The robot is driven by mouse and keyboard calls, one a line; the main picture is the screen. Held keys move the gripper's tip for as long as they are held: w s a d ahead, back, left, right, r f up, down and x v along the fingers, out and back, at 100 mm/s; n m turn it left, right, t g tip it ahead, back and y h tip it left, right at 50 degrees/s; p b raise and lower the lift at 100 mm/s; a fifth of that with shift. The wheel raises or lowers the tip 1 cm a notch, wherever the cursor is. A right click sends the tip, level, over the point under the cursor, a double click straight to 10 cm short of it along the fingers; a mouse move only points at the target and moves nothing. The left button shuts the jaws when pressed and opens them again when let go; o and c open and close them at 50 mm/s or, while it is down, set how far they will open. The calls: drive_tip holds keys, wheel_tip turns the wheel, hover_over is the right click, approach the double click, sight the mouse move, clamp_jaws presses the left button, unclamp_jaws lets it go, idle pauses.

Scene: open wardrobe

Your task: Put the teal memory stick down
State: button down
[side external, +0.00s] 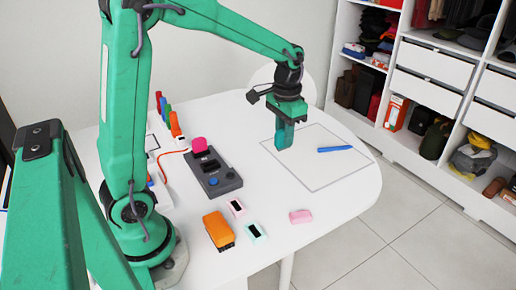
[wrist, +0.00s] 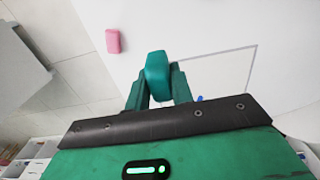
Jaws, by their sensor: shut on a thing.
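The teal memory stick (wrist: 157,70) is between the two fingers of my gripper (wrist: 158,90) in the wrist view, its rounded end sticking out past them. In the side view my gripper (side external: 284,138) points down over the white table, by the left part of a thin-outlined rectangle (side external: 318,183). There the stick blends with my green fingers and is hard to make out. I cannot tell whether its lower end touches the table.
A blue pen-like thing (side external: 335,149) lies inside the rectangle. A pink block (side external: 300,216), an orange block (side external: 218,230), a mint piece (side external: 256,232) and a dark box with knobs (side external: 213,175) lie nearer. The wardrobe (side external: 432,75) stands beyond the table's right edge.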

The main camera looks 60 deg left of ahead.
drive_tip(key=d, duration=0.1)
drive_tip(key=d+r, duration=0.1)
drive_tip(key=d, duration=0.1)
drive_tip(key=w+d, duration=0.1)
drive_tip(key=shift+d+r, duration=0.25)
drive_tip(key=shift+d, duration=0.1)
drive_tip(key=w+f, duration=0.6)
drive_tip(key=w, duration=0.5)
drive_tip(key=shift+a, duration=0.3)
hover_over(307, 162)
wheel_tip(307, 162, down, 7)
drive_tip(key=shift+d+r, duration=0.1)
drive_tip(key=shift+f, duration=2.05)
drive_tip(key=shift+f, duration=0.15)
drive_tip(key=c, duration=1.2)
unclamp_jaws()
